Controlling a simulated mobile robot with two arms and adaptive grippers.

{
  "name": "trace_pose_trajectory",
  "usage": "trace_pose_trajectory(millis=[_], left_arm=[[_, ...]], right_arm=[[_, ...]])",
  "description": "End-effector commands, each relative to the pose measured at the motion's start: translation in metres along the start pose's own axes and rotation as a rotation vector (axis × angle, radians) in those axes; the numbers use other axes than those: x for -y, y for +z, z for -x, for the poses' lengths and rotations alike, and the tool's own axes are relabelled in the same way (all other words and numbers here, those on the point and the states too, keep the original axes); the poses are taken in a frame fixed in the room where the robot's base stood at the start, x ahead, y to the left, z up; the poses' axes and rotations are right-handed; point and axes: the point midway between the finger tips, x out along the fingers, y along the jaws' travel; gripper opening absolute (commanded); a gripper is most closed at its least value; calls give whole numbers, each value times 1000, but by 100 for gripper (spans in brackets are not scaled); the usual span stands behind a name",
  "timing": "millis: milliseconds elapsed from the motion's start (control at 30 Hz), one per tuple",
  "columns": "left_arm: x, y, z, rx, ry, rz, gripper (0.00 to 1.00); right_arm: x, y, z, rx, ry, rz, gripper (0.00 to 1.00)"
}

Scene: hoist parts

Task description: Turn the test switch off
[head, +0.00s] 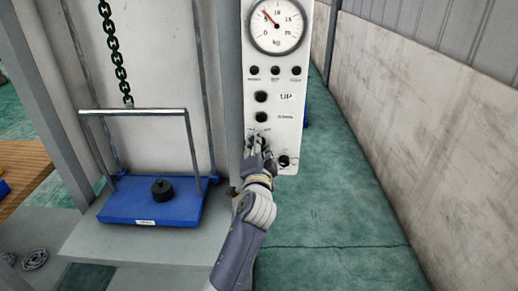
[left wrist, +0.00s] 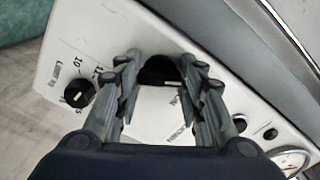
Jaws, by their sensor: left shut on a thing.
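The white control panel (head: 258,98) stands upright at the top centre of the head view. My left gripper (head: 258,142) is at its lower left part, below the UP and DOWN buttons. In the left wrist view, the left gripper's fingers (left wrist: 160,85) are closed around a black knob (left wrist: 159,70) on the panel, one on each side. This knob appears to be the test switch; its label is too small to read, and so is its setting. In the head view the fingers mostly hide it. My right gripper is not in view.
A second black knob (head: 284,161) with numbers sits close to the right of the gripper. A round kg gauge (head: 277,25) is above. A blue platform (head: 150,203) with a black weight (head: 162,189) hangs near a chain (head: 113,45) at left. Green floor (head: 335,215) is clear at right.

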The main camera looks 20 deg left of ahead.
Motion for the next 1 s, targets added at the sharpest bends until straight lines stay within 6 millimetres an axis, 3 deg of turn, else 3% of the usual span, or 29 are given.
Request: trace_pose_trajectory(millis=[200,233,300,667,1000], left_arm=[[-1,0,0,2,2,4,13],[-1,0,0,2,2,4,41],[-1,0,0,1,2,3,57],[0,0,2,0,1,2,57],[-2,1,48,1,4,4,57]], right_arm=[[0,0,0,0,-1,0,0],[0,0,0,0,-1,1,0],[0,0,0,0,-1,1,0],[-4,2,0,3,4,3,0],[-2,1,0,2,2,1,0]])
